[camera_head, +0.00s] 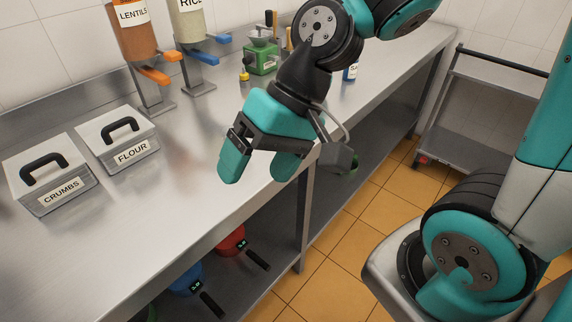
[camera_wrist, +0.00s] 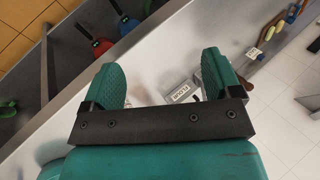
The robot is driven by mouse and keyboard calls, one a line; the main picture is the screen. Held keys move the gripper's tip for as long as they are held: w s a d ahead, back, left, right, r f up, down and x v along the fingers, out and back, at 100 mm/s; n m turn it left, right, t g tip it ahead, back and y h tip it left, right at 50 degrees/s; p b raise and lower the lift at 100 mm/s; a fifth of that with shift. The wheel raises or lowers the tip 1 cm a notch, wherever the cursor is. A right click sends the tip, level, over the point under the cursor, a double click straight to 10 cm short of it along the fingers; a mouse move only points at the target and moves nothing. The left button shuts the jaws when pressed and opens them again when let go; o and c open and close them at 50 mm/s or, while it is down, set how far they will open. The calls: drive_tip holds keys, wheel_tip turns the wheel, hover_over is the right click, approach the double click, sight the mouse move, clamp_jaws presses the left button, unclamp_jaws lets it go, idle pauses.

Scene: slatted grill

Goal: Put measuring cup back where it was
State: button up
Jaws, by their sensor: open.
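Several measuring cups with dark handles stand on the lower shelf under the counter. A red cup (camera_head: 232,242) and a blue cup (camera_head: 188,279) show below the front edge, each with a small lit display on its handle. The wrist view also shows the red cup (camera_wrist: 102,46) and the blue cup (camera_wrist: 130,27), with a green one (camera_wrist: 9,106) at the left edge. I cannot tell which cup is meant. My gripper (camera_head: 260,166) is open and empty above the counter near its front edge; its fingers also show in the wrist view (camera_wrist: 160,75).
Lidded boxes labelled CRUMBS (camera_head: 55,190) and FLOUR (camera_head: 112,147) stand on the counter at left. Lentils (camera_head: 135,35) and rice (camera_head: 192,25) dispensers and a green grinder (camera_head: 262,60) stand behind. The counter (camera_head: 200,190) is clear below my gripper. A metal cart (camera_head: 470,120) stands at right.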

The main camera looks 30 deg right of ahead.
drive_tip(key=s+r+n+h, duration=0.2)
drive_tip(key=s+r+n, duration=0.1)
drive_tip(key=s+n, duration=0.2)
drive_tip(key=shift+s+d+n, duration=0.2)
drive_tip(key=shift+d+n, duration=0.25)
drive_tip(key=shift+n, duration=0.15)
idle(0.5)
